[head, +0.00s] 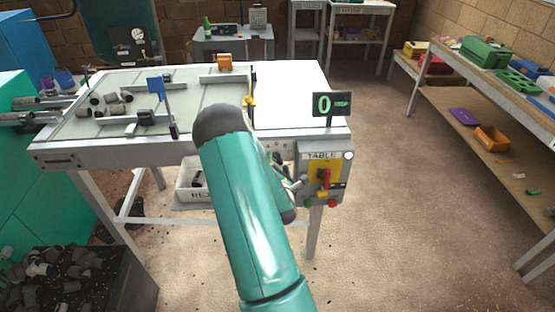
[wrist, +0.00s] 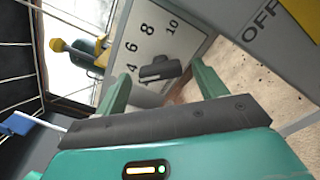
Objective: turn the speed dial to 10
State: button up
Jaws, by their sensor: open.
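The speed dial's dark knob (wrist: 158,70) shows in the wrist view on a pale plate (wrist: 185,44) marked 4, 6, 8 and 10. The knob lies between the two teal fingers of my gripper (wrist: 161,80), which are apart. I cannot tell whether either finger touches it, or which number it points to. In the head view the dial cannot be made out; my arm covers much of the area left of the grey control box (head: 310,196) labelled TABLE. A black display (head: 331,104) above the box reads 0 STOP.
The box carries a red switch (head: 324,178) on a yellow plate, and the word OFF shows in the wrist view. The white table (head: 290,95) holds several grey plugs (head: 106,101) at its left. A white bin (head: 187,180) stands below. Floor right of the box is clear.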

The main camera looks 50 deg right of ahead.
jog(key=shift+x, duration=1.4)
jog(key=c, duration=1)
